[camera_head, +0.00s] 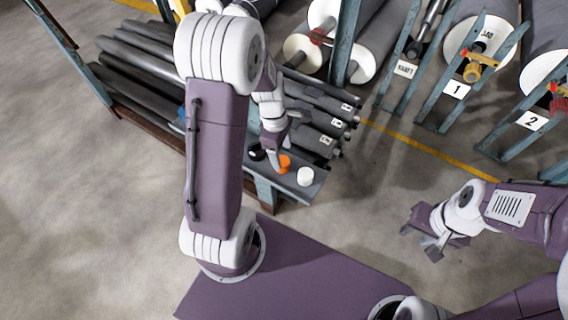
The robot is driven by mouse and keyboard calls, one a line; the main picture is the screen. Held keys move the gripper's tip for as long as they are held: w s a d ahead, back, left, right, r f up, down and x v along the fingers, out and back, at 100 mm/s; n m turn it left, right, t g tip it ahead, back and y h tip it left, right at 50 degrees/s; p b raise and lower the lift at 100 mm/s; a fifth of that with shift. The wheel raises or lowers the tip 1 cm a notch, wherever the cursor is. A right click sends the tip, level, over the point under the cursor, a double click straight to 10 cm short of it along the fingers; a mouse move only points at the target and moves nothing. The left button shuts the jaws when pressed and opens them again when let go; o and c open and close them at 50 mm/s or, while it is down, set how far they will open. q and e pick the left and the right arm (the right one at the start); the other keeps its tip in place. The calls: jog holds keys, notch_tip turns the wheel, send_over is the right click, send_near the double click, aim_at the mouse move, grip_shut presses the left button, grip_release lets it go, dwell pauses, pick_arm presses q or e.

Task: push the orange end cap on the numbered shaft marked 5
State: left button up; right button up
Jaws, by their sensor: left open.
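The orange end cap (284,164) stands on the front end of a grey shelf, between a black cap (257,152) and a white cap (305,176). My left gripper (274,158) is open, pointing down right beside the orange cap; I cannot tell whether it touches it. Dark shafts with white number labels (326,141) lie stacked just behind the caps, ends facing right. The labels are too small to read, so I cannot tell which is 5. My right gripper (430,236) looks open and empty, over bare floor at the right.
Longer dark rolls (140,70) lie on the rack at left, partly hidden by my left arm. Large grey rolls stand in blue-green frames at the back, with signs 1 (456,89) and 2 (532,121). The floor between rack and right gripper is clear.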

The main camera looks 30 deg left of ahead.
aim_at(282, 161)
pick_arm(q)
jog(key=shift+w+d+f, duration=0.1)
jog(key=shift+d+f, duration=0.05)
jog(key=shift+f, duration=0.1)
jog(key=f, duration=0.2)
jog(key=f+b, duration=0.1)
jog(key=f, duration=0.1)
jog(key=shift+s+a+f, duration=0.2)
jog(key=shift+f, duration=0.1)
jog(key=shift+w+d+f, duration=0.15)
jog(key=shift+w+f, duration=0.05)
jog(key=shift+f, duration=0.15)
jog(key=shift+s+r, duration=0.1)
jog(key=shift+s, duration=0.05)
jog(key=c, duration=1.4)
notch_tip(282, 161, up, 4)
jog(key=shift+r+p, duration=0.2)
jog(key=shift+p, duration=0.4)
jog(key=s+d+r, duration=0.2)
jog(key=d, duration=0.1)
jog(key=s+d+r+p, duration=0.1)
jog(key=s+d+r, duration=0.1)
jog(key=d, duration=0.1)
jog(key=s+d+r, duration=0.2)
jog(key=s+d, duration=0.1)
jog(key=shift+d+r, duration=0.1)
jog(key=shift+r, duration=0.2)
